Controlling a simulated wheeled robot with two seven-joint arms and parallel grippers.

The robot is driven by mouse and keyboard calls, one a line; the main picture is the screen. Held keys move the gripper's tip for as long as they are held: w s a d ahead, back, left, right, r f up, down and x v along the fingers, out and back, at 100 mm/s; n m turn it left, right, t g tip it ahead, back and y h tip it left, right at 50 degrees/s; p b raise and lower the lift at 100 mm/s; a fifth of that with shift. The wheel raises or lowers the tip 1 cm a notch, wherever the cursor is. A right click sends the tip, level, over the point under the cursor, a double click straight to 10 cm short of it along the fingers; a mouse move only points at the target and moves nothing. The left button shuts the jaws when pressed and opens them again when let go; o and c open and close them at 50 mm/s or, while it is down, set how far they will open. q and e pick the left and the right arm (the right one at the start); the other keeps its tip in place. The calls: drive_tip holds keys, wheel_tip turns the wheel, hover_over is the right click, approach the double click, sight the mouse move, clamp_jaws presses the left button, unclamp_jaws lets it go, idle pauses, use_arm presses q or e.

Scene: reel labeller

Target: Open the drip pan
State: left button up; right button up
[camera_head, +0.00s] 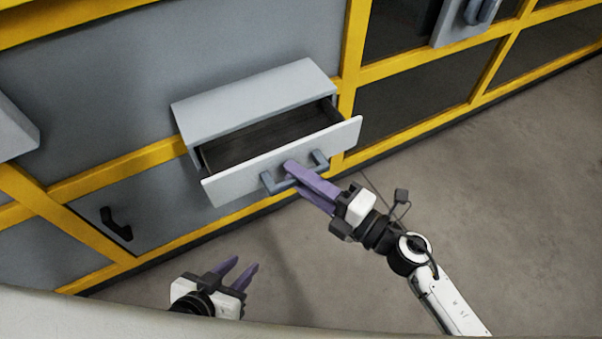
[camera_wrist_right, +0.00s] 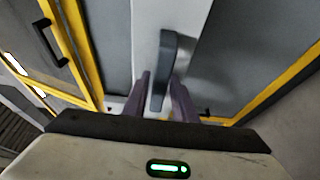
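The drip pan (camera_head: 235,184) is a grey drawer with a pale front, pulled part-way out of its grey housing (camera_head: 255,98); its dark, empty-looking inside (camera_head: 265,138) shows. Its grey bar handle (camera_head: 318,160) is on the front and also shows in the right wrist view (camera_wrist_right: 168,52). My right gripper (camera_head: 293,174) is at the handle, its purple fingers on either side of the bar; it looks shut on it. In the wrist view, the fingers (camera_wrist_right: 162,98) flank the handle's lower part. My left gripper (camera_head: 238,270) is open and empty, low in the head view, away from the pan.
Yellow frame bars (camera_head: 105,172) and grey panels surround the pan. A black handle (camera_head: 116,224) is on a lower left panel. A grey box edge (camera_head: 15,130) juts out at the far left. Bare concrete floor (camera_head: 510,190) lies open to the right.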

drive_tip(key=shift+o, duration=0.9)
drive_tip(key=v, duration=1)
drive_tip(key=shift+s+d, duration=0.15)
